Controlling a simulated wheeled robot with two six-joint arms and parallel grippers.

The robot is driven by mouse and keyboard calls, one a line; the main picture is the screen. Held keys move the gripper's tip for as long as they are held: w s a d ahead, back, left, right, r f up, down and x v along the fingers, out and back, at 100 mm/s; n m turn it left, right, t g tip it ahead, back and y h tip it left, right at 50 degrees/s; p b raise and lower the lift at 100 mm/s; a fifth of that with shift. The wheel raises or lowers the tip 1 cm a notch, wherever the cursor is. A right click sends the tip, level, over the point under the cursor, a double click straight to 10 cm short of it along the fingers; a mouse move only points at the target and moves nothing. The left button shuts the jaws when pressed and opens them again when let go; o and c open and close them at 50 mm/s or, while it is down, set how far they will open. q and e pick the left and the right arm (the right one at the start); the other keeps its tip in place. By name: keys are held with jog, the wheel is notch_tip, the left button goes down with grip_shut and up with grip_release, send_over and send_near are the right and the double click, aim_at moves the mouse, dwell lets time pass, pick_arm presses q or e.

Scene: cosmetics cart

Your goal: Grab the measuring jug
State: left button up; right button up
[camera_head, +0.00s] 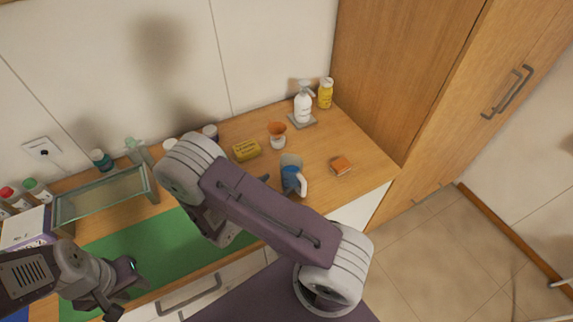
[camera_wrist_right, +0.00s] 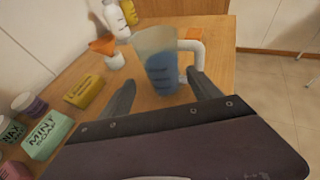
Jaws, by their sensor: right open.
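The measuring jug (camera_head: 291,176) stands upright on the wooden counter, with blue contents and a white handle on its right. In the right wrist view the jug (camera_wrist_right: 157,68) is just ahead of my right gripper (camera_wrist_right: 164,88). That gripper is open, one finger on each side of the jug's lower part; I cannot tell whether they touch it. In the head view my right arm hides most of this gripper. My left gripper (camera_head: 118,290) is at the lower left, over the front of the counter near the green mat, its jaw opening unclear.
A yellow box (camera_head: 246,150), an orange-topped cup (camera_head: 277,135) and an orange block (camera_head: 341,165) are near the jug. White (camera_head: 303,106) and yellow (camera_head: 325,93) bottles stand behind. A tall cabinet bounds the right.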

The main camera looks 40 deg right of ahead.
aim_at(285, 178)
jog(key=d, duration=0.1)
jog(key=d+p, duration=0.1)
jog(key=shift+w+d+f, duration=0.15)
jog(key=shift+d+f, duration=0.15)
jog(key=shift+f, duration=0.1)
jog(key=shift+w+d+f, duration=0.15)
jog(key=shift+w+d, duration=0.2)
jog(key=shift+d, duration=0.15)
jog(key=p+x, duration=0.1)
jog(key=x, duration=0.1)
jog(key=p+x, duration=0.1)
jog(key=x, duration=0.1)
jog(key=shift+r, duration=0.2)
jog(key=shift+w+d+f, duration=0.15)
jog(key=shift+d+f, duration=0.1)
jog(key=shift+d, duration=0.1)
jog(key=c, duration=1.5)
jog(key=shift+o, duration=0.2)
jog(key=shift+r, duration=0.1)
